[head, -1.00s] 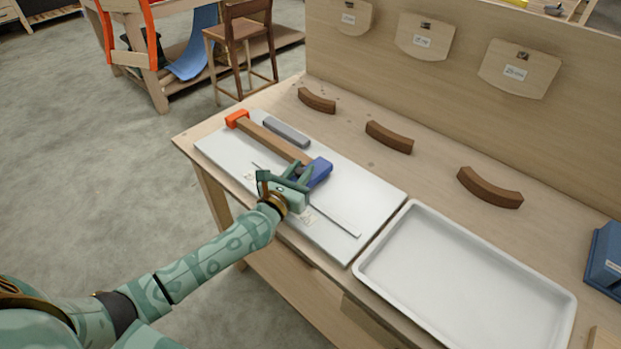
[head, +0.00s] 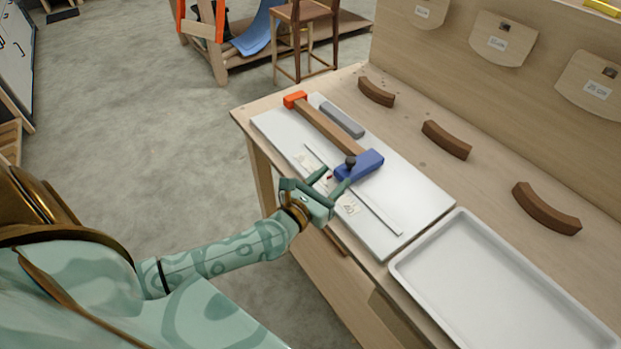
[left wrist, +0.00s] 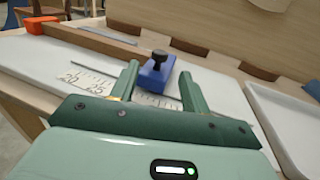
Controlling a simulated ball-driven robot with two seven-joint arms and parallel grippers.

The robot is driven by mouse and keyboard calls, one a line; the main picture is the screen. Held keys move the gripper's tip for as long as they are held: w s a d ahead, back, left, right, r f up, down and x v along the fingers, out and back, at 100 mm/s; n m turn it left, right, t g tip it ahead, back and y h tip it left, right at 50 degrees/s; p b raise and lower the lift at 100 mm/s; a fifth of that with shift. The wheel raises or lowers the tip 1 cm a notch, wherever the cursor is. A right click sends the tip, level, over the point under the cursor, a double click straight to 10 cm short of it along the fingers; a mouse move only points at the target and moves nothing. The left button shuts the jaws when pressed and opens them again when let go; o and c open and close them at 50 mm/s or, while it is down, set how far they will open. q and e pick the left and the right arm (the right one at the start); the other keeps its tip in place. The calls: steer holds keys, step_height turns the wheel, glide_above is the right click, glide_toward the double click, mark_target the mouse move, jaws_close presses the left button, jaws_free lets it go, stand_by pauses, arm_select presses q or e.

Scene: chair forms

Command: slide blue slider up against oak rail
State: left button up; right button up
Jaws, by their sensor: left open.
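The blue slider (head: 366,165), with a black knob (head: 350,162), sits on the white board (head: 420,196) at the near right end of the oak rail (head: 328,127). The slider also shows in the left wrist view (left wrist: 152,80). I cannot tell whether a thin gap separates slider and rail. An orange block (head: 295,99) is at the rail's far end. My left gripper (head: 335,180) is open and empty, just in front of the slider. In the left wrist view the slider appears between and beyond its fingertips (left wrist: 159,72). My right gripper is not in view.
A grey bar (head: 341,119) lies behind the rail. A thin strip (head: 378,207) and paper scales (head: 347,203) lie on the board's front part. A white tray (head: 452,227) is at the right. Several curved brown pieces (head: 446,139) lie behind.

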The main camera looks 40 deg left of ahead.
arm_select(q)
steer(key=s, duration=0.8)
steer(key=shift+a, duration=0.35)
